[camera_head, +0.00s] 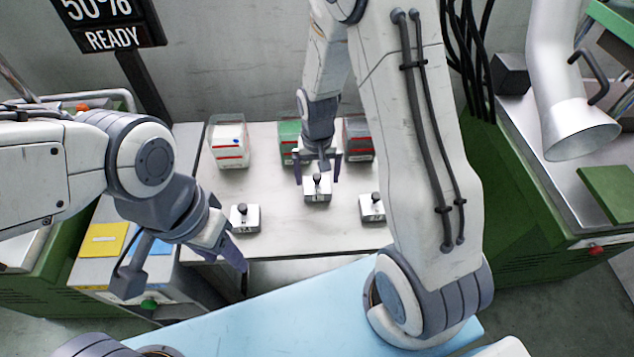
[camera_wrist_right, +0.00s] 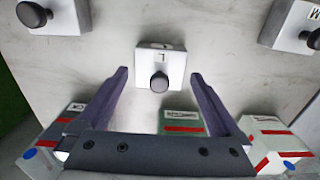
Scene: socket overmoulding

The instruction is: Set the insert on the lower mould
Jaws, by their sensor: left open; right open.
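Three small silver blocks with dark round knobs stand on the white table. The middle block (camera_head: 317,190) is marked L in the right wrist view (camera_wrist_right: 160,63). The left block (camera_head: 245,220) and right block (camera_head: 372,208) stand nearer the front edge. Which one is the insert I cannot tell, and no lower mould is clearly recognisable. My right gripper (camera_head: 318,180) is open above the middle block; in the wrist view its fingertips (camera_wrist_right: 159,76) lie either side of the knob, apart from it. My left gripper (camera_head: 228,258) is open and empty by the table's front left edge.
A READY sign (camera_head: 112,38) stands behind left. A green machine (camera_head: 525,205) with a silver duct (camera_head: 570,120) stands right. A light-blue surface (camera_head: 290,305) lies in front.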

